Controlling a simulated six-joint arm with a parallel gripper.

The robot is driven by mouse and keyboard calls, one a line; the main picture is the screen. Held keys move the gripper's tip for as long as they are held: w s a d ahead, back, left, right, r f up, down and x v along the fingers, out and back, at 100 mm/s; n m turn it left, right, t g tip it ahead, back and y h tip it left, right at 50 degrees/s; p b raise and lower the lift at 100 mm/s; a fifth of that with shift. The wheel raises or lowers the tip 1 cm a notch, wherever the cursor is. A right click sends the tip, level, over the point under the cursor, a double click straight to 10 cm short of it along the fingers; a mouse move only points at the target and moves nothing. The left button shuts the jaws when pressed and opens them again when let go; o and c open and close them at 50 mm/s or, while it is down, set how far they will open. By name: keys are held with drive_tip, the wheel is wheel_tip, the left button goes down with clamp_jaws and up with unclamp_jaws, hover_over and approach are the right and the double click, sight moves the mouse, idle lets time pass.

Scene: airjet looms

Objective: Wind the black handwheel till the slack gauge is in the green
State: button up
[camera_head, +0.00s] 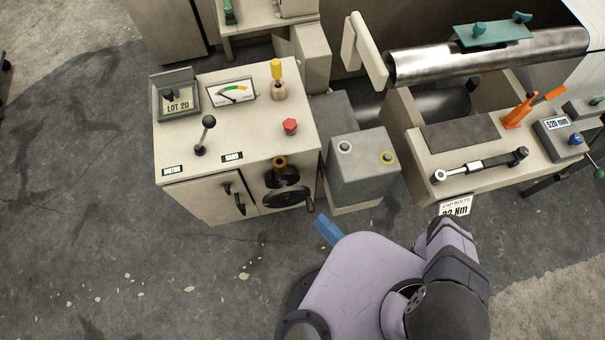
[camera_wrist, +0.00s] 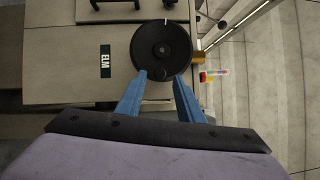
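In the head view a cream cabinet carries a black handwheel (camera_head: 287,190) with a crank handle on its front, low at the right. A white dial gauge (camera_head: 232,92) with green and yellow bands stands on its top; the needle is too small to read surely. My gripper shows in the head view only as a blue finger (camera_head: 328,231), below and right of the handwheel. In the wrist view my gripper (camera_wrist: 160,77) is open, fingers apart, tips at the lower rim of a round black disc (camera_wrist: 161,47), perhaps the handwheel. I cannot tell if they touch it.
The cabinet top holds a black lever (camera_head: 205,135), a red knob (camera_head: 290,127) and a yellow-handled tool (camera_head: 278,80). A grey box (camera_head: 362,168) stands right of the handwheel. Floor at left is open.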

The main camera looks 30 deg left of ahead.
sight(312, 212)
drive_tip(key=shift+x, duration=2.45)
drive_tip(key=shift+a, duration=0.15)
drive_tip(key=shift+c, duration=0.7)
clamp_jaws()
